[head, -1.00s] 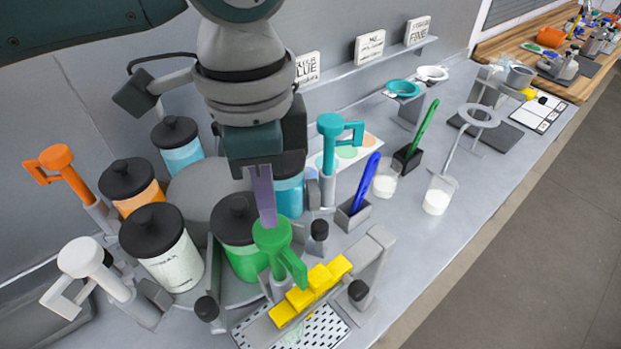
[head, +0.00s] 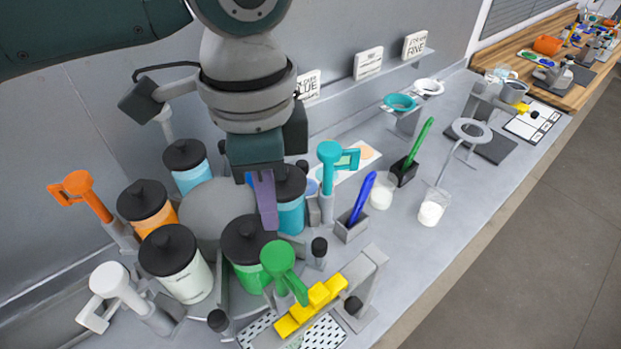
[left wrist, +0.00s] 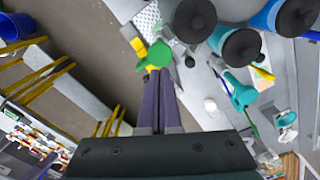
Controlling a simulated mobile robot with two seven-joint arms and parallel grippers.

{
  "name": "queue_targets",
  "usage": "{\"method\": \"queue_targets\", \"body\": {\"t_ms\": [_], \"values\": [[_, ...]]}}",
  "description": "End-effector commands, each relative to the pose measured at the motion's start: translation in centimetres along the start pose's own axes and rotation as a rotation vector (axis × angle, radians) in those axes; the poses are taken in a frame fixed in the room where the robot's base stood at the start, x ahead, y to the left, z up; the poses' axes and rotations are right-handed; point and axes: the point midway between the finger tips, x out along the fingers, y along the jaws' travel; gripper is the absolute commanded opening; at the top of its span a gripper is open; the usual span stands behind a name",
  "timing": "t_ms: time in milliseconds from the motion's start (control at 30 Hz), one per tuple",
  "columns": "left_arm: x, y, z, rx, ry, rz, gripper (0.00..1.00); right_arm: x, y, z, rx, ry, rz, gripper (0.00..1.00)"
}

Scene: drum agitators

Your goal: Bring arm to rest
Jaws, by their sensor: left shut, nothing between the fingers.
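My left gripper (head: 266,200) hangs over the cluster of lidded drums in the head view, with its purple fingers together and nothing between them. It also shows in the left wrist view (left wrist: 157,75), fingers side by side. Below and beside the fingers stands the green agitator handle (head: 277,258); it also shows beyond the fingertips in the left wrist view (left wrist: 155,57). The green drum (head: 249,277) with a black lid is just left of the fingertips. Whether the fingers touch anything is hard to tell. My right gripper is not in view.
Orange (head: 146,213), white (head: 186,280) and teal (head: 290,213) drums stand around a grey disc. Orange (head: 73,185), white (head: 110,280) and teal (head: 331,155) handles surround them. Yellow blocks (head: 311,302) sit at the front. Beakers (head: 432,208) and a ring stand (head: 472,130) are right.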

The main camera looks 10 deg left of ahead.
Motion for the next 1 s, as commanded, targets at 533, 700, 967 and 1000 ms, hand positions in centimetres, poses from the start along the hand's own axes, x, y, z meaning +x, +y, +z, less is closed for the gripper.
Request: {"method": "queue_targets", "body": {"t_ms": [533,700,967,1000], "values": [[-0.2,0.2,-0.1,0.002,0.003,0.003,0.00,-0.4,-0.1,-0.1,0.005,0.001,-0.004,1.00],[0.7,3.8,-1.8,-0.002,0.084,0.037,0.00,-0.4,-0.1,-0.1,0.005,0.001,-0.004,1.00],[0.3,10.5,-3.1,-0.258,0.335,0.068,0.00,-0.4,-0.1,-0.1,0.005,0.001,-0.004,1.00],[0.1,10.9,-2.5,-0.327,0.359,0.060,0.00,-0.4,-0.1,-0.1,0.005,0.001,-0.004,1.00]]}}
